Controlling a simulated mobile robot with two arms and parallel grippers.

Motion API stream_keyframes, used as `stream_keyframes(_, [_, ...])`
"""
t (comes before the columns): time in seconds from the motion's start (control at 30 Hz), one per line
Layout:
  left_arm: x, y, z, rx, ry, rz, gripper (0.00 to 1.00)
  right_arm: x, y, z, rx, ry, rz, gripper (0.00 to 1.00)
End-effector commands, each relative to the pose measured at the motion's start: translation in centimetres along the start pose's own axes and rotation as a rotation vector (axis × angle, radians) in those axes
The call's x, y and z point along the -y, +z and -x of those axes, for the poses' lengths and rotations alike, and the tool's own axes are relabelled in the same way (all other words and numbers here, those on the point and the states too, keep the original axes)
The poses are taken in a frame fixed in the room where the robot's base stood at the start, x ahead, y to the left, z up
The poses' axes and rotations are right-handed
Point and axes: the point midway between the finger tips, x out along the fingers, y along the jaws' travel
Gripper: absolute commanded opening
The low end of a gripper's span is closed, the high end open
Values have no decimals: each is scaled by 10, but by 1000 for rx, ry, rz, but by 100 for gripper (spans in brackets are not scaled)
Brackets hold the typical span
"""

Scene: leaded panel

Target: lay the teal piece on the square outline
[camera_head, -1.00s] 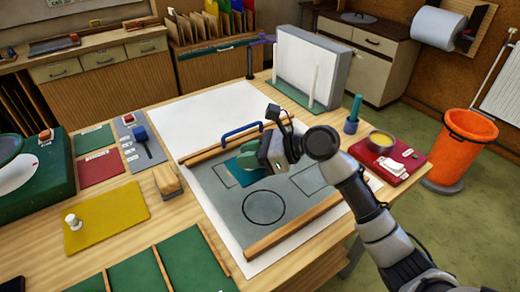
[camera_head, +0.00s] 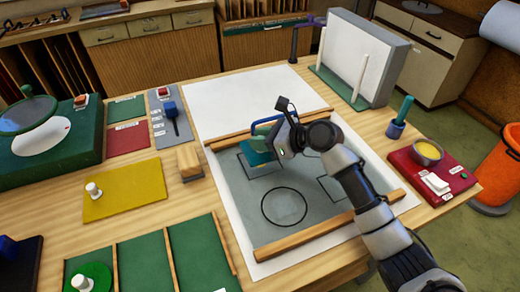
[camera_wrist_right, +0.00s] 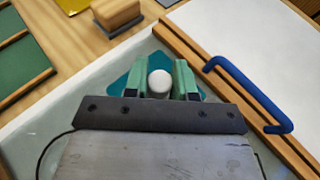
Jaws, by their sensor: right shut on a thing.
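My right gripper (camera_head: 276,147) is over the back left part of the grey panel (camera_head: 240,212). Its fingers (camera_wrist_right: 160,80) are shut on the white knob (camera_wrist_right: 159,83) of the teal piece (camera_head: 258,158). The teal piece also shows in the right wrist view (camera_wrist_right: 123,83), flat beneath the fingers. An outline with straight sides (camera_head: 243,172) on the panel shows partly under and beside the piece, which hides some of it. I cannot tell whether the piece touches the panel. My left gripper is not in view.
Wooden bars (camera_head: 312,235) edge the panel, and a blue handle (camera_wrist_right: 262,92) stands by the back bar. A circle outline (camera_head: 285,207) and another straight-sided outline (camera_head: 328,190) lie nearer and right. A wooden block (camera_head: 189,161) and yellow plate (camera_head: 125,192) are left.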

Motion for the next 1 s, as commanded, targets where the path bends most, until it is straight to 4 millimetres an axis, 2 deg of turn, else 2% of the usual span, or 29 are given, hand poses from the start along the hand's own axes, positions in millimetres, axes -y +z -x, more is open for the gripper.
stream_keyframes(0.13, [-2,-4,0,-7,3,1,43,2,-6,-7,-1,1,-1,8])
stream_keyframes(0.4, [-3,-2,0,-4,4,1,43,2,-37,-20,-1,-1,-1,8])
stream_keyframes(0.77, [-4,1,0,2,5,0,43,2,-40,-21,0,-1,-1,8])
stream_keyframes(0.8, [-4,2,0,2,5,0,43,2,-41,-21,-1,-1,-1,27])
stream_keyframes(0.97, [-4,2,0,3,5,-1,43,2,-41,-21,-1,-1,0,51])
stream_keyframes(1.0, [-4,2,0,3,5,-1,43,2,-41,-21,-1,-1,0,51])
